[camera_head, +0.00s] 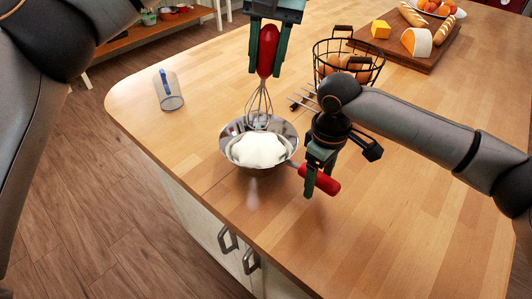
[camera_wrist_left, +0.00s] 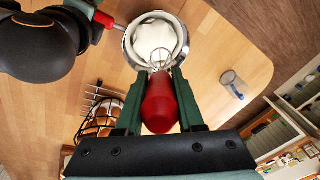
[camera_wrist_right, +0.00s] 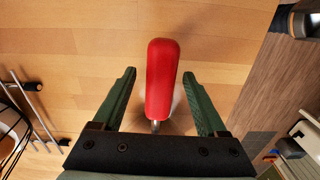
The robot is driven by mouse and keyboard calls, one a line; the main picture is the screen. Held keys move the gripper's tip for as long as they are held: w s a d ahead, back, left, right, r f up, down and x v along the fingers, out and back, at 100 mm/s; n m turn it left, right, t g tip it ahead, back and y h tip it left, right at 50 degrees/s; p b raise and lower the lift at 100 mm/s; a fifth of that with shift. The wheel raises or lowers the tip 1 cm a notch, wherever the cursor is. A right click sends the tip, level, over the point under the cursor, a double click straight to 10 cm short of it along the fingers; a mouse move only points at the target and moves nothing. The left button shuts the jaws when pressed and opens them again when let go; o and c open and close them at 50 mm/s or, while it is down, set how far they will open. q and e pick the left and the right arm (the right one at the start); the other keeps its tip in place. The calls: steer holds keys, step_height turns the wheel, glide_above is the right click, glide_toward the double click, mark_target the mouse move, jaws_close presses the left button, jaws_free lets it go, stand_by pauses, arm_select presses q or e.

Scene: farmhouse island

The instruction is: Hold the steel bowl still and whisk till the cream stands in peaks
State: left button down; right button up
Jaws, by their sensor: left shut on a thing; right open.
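The steel bowl (camera_head: 229,136) stands on the wooden island with a smooth white mound of cream (camera_head: 258,150) in it. A red handle (camera_head: 320,179) on a thin metal stem sticks out from its right side. My left gripper (camera_head: 267,65) is shut on the red handle of the whisk (camera_head: 261,100), held upright. The whisk's wires are at the bowl's far side; I cannot tell if they touch the cream. My right gripper (camera_head: 314,172) is open, its fingers on either side of the bowl's handle. In the right wrist view the handle (camera_wrist_right: 161,80) lies between the fingers with gaps.
A clear cup (camera_head: 170,92) with a blue part stands at the left. A black wire basket (camera_head: 347,62) and a fork-like rack (camera_head: 302,99) are behind my right arm. A cutting board (camera_head: 428,57) with bread and cheese lies at the back. The island's front is clear.

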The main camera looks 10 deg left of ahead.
step_height(320, 180, up, 12)
stand_by(1.8)
steer(key=shift+r, duration=0.1)
step_height(320, 180, up, 12)
stand_by(0.6)
stand_by(0.5)
